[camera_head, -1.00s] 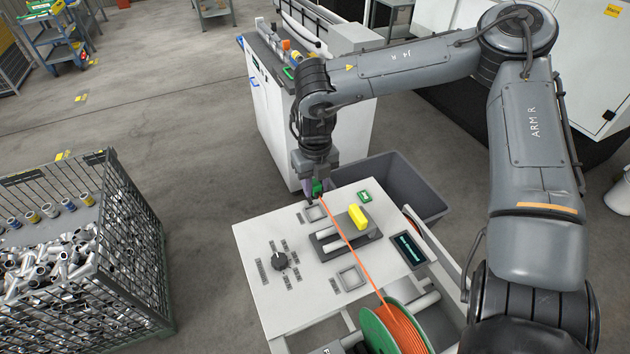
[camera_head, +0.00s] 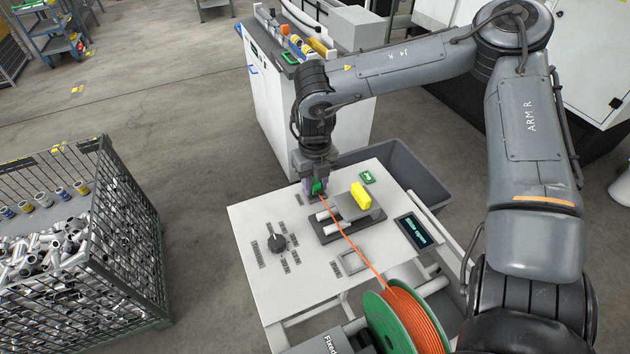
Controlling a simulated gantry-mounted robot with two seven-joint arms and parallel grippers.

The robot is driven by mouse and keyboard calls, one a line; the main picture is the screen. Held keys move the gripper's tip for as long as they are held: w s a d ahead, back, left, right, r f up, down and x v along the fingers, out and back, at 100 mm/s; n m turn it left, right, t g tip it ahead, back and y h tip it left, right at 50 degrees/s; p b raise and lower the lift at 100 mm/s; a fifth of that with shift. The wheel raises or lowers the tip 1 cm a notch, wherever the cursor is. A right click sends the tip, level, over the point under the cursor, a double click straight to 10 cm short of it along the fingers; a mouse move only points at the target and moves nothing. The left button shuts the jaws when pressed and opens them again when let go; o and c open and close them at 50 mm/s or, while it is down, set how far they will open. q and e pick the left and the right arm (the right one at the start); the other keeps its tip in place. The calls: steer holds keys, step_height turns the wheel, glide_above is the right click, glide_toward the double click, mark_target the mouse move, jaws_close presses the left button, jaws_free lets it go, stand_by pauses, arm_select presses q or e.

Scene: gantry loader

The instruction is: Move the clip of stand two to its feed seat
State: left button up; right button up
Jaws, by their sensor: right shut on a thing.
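My right gripper (camera_head: 315,188) is shut on a small green clip (camera_head: 317,187) at the far left part of the white stand top (camera_head: 248,222). An orange line (camera_head: 358,253) runs from the clip to the green-flanged spool (camera_head: 395,318) at the front. The gripper and clip cover the place where a square seat lies in the stand top. I cannot tell whether the clip touches that seat. A second square seat (camera_head: 354,262) lies empty nearer the spool. My left gripper is not in view.
A grey block with a yellow part (camera_head: 361,195) and pale rollers stands right of the gripper, close to the line. A black dial (camera_head: 277,242) and a lit display (camera_head: 412,231) are on the stand. A grey bin (camera_head: 410,172) is behind; a wire crate of metal parts (camera_head: 140,235) stands left.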

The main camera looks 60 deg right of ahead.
steer(key=shift+f, duration=0.15)
steer(key=o, duration=1.1)
step_height(320, 180, up, 10)
steer(key=shift+f+b, duration=0.1)
steer(key=shift+b, duration=0.6)
steer(key=shift+r, duration=0.5)
